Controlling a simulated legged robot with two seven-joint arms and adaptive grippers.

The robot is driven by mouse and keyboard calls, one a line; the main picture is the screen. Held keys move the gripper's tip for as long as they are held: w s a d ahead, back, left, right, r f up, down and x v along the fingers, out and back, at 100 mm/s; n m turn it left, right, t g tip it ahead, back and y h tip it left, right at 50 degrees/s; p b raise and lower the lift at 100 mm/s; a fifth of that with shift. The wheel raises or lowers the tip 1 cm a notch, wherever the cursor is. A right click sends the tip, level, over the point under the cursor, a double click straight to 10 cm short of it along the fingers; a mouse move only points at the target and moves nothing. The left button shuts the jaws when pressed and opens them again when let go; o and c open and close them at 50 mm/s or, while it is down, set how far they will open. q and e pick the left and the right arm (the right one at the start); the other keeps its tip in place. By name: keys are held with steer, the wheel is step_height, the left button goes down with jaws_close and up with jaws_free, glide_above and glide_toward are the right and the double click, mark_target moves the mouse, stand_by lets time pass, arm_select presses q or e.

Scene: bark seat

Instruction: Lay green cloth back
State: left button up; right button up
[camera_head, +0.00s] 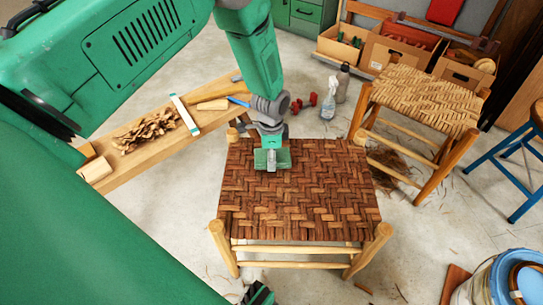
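A small green patch, apparently the green cloth (260,160), is at the back middle of the brown woven bark seat (300,205). My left gripper (271,160) comes down over it from above. One narrow grey finger shows in front of the green, with green on both sides, and the gripper looks shut on it. The other finger is hidden. I cannot tell whether the cloth touches the seat or hangs just above it. A dark and green piece at the bottom edge may be my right gripper (258,294); its fingers are not clear.
A wooden bench (170,140) with bark chips and a mallet stands left. A spray bottle (328,103) and a flask (343,84) stand behind the seat. A second woven stool (425,98), a blue stool (510,165) and a bucket (500,285) are right. Crates (400,47) line the back.

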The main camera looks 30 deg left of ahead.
arm_select(q)
steer(key=shift+f, duration=0.3)
steer(key=o, duration=1.1)
steer(key=shift+r, duration=0.3)
step_height(320, 180, up, 11)
steer(key=shift+r, duration=0.1)
steer(key=shift+s, duration=0.1)
